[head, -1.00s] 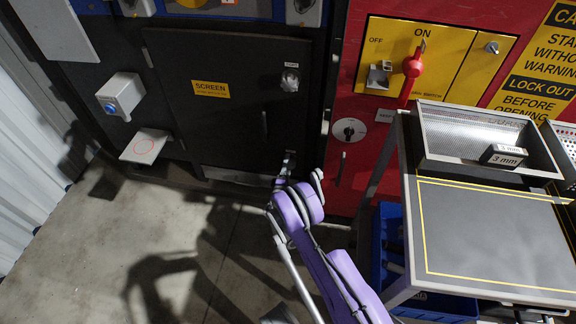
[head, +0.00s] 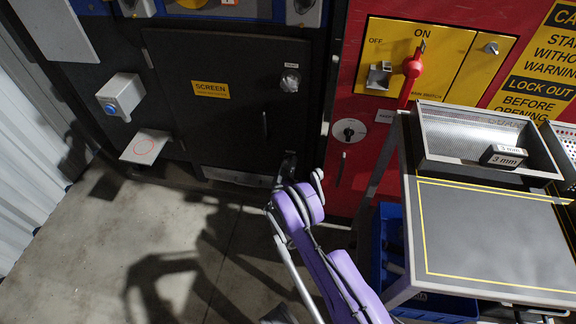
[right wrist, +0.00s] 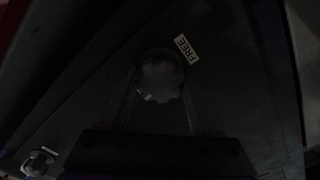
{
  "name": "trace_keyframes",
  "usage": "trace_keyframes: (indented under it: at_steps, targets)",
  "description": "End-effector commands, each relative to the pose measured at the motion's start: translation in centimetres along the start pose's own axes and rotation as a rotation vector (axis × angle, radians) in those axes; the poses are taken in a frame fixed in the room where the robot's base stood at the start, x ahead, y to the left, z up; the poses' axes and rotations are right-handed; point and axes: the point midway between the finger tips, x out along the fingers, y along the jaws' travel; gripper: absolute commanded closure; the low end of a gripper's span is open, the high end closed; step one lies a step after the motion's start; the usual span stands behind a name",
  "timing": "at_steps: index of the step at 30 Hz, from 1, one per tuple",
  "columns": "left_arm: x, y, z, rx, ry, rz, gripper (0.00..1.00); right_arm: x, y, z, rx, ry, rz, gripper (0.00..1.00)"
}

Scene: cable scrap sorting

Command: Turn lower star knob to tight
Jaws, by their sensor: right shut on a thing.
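The lower star knob (right wrist: 160,78) is a grey, lobed round knob in the middle of the dark right wrist view, with a white FREE label (right wrist: 186,48) at its upper right. My right gripper (right wrist: 159,96) is shut on it, one finger on each side. In the head view my right gripper (head: 288,165) is at the lower right of the black screen door (head: 215,125), and the lower knob is hidden there. The upper star knob (head: 290,80) is near the door's upper right. My left gripper is not in view.
A grey table (head: 490,240) with a perforated tray (head: 470,135) stands at the right. A blue bin (head: 385,250) is under it. A red panel with a red switch handle (head: 412,68) is right of the door. Open concrete floor (head: 100,250) lies at the left.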

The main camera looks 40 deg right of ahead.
Motion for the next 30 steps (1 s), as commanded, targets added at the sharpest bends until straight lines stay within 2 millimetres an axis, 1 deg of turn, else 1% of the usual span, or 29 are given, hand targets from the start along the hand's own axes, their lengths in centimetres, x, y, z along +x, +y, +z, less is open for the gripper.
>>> trace_keyframes:
  at_steps: [3, 9, 26, 27, 29, 30]
  targets:
    - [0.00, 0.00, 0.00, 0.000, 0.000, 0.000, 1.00, 0.01, 0.02, 0.00, 0.061, 0.000, -0.001, 0.92]
    - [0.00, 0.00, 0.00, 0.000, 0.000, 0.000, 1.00, 0.01, 0.05, 0.00, 0.128, 0.000, -0.001, 0.92]
    - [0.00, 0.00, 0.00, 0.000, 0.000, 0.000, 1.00, 0.00, 0.05, 0.00, 0.157, 0.000, 0.000, 0.92]
    - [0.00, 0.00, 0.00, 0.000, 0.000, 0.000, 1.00, 0.00, 0.05, 0.00, 0.157, 0.000, -0.001, 0.31]
    - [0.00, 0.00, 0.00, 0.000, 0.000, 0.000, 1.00, 0.00, 0.05, 0.00, 0.157, 0.000, 0.000, 0.20]
    - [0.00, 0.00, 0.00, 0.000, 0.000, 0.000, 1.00, 0.00, 0.05, 0.00, 0.156, 0.000, 0.000, 0.13]
